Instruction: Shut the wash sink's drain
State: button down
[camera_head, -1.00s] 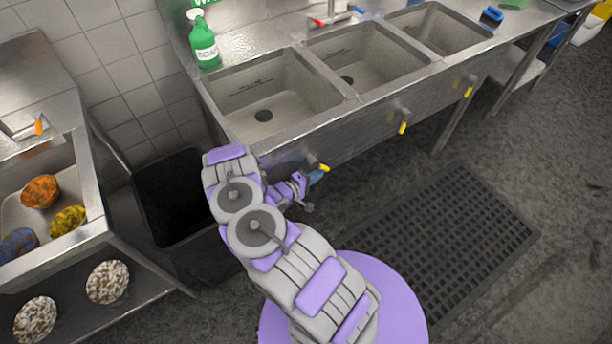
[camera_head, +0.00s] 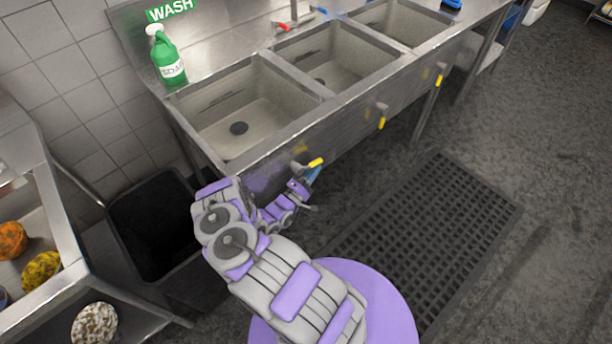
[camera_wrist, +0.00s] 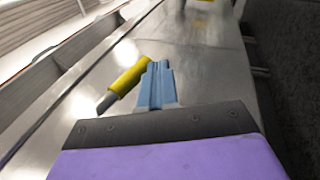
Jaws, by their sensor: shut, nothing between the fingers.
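The wash sink (camera_head: 252,148) is the leftmost of three basins, below the green WASH sign (camera_head: 169,10). A lever with a yellow grip (camera_head: 315,162) sticks out from the front panel under this basin. In the wrist view the yellow grip (camera_wrist: 130,74) lies tilted just left of my gripper (camera_wrist: 158,68). My blue fingers are shut and empty, pointing along the steel front. In the head view my gripper (camera_head: 315,173) is just below the lever's yellow end. I cannot tell whether they touch.
Two more yellow-gripped levers (camera_head: 381,122) (camera_head: 439,80) stand farther right on the panel. A green soap bottle (camera_head: 167,56) stands behind the wash sink. A black bin (camera_head: 150,225) is at the left. A black rubber mat (camera_head: 430,230) covers the floor at the right.

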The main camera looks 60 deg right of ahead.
jog(key=shift+a+r+h, duration=0.5)
jog(key=shift+r+h, duration=0.25)
jog(key=shift+h, duration=0.25)
jog(key=w+a+f, duration=0.1)
jog(key=a+f, duration=0.1)
jog(key=a, duration=1.3)
jog(key=shift+a+f, duration=0.3)
dwell(0.7)
